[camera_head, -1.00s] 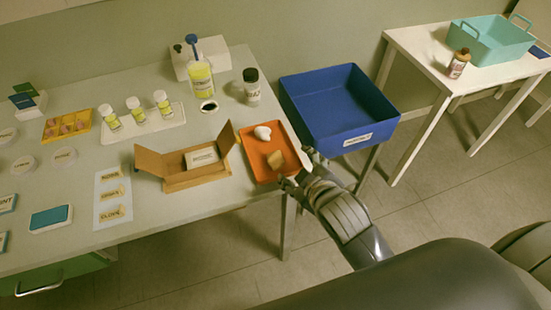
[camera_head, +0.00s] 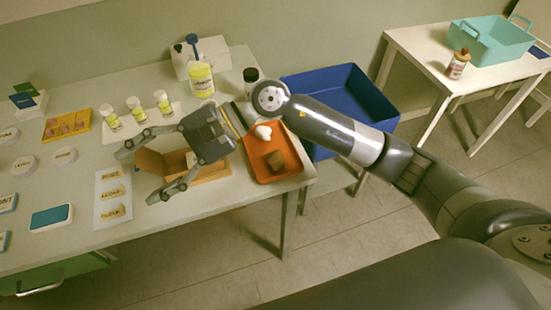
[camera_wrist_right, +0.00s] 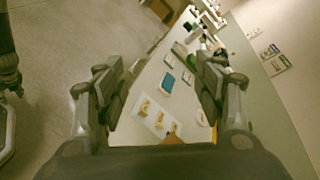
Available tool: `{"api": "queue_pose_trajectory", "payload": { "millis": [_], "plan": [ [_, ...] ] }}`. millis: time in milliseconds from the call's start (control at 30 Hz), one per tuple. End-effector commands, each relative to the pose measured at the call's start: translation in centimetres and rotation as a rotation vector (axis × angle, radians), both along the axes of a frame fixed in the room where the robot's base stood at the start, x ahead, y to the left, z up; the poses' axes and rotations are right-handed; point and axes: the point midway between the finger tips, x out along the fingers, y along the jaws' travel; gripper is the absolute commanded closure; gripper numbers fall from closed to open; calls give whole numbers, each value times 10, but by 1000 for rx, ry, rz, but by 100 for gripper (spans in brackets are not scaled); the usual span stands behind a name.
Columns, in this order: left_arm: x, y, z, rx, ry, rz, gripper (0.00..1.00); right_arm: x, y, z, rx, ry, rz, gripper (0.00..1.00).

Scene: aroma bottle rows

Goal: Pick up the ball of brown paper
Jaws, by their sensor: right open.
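The ball of brown paper (camera_head: 275,160) lies in the front part of the orange tray (camera_head: 262,178), at the right end of the long table. A white crumpled ball (camera_head: 263,132) lies behind it in the same tray. My right gripper (camera_head: 140,175) is open and empty. Its arm reaches in from the right, and its fingers point left over the table, past the open cardboard box (camera_head: 212,172), away from the brown ball. In the right wrist view the spread fingers (camera_wrist_right: 160,78) have nothing between them, and the brown ball is not visible. My left gripper is not in view.
My right arm passes over the tray's back side and in front of the blue bin (camera_head: 350,90). White-capped bottles (camera_head: 137,111), a label sheet (camera_head: 113,198) and a blue-topped box (camera_head: 51,217) stand or lie on the table. The front table edge is mostly clear.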

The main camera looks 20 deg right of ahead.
Motion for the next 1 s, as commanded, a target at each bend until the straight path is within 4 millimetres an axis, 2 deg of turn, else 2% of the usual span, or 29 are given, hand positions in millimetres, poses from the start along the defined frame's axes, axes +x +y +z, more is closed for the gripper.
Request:
{"api": "queue_pose_trajectory", "payload": {
  "millis": [33, 100, 167, 200, 300, 400, 500, 600, 667, 900, 1000],
  "plan": [
    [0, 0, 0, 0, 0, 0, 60, 9, -15, -21, -130, -119, 52, 37],
    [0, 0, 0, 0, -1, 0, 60, 22, -44, -51, -321, -274, 142, 37],
    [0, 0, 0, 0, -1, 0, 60, 37, -76, -72, -487, -385, 221, 37],
    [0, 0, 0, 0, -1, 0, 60, 48, -100, -81, -595, -445, 273, 37],
    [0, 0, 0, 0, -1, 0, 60, 73, -159, -92, -832, -545, 387, 37],
    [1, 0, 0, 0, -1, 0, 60, 90, -207, -90, -1007, -587, 471, 37],
    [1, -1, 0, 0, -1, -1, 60, 99, -238, -85, -1115, -598, 527, 37],
    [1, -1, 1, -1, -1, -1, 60, 103, -253, -83, -1168, -597, 555, 37],
    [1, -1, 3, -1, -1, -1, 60, 103, -256, -87, -1178, -594, 561, 37],
    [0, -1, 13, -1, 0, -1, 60, 101, -256, -124, -1176, -594, 562, 37],
    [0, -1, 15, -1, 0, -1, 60, 101, -256, -134, -1175, -595, 561, 37]
  ]
}}
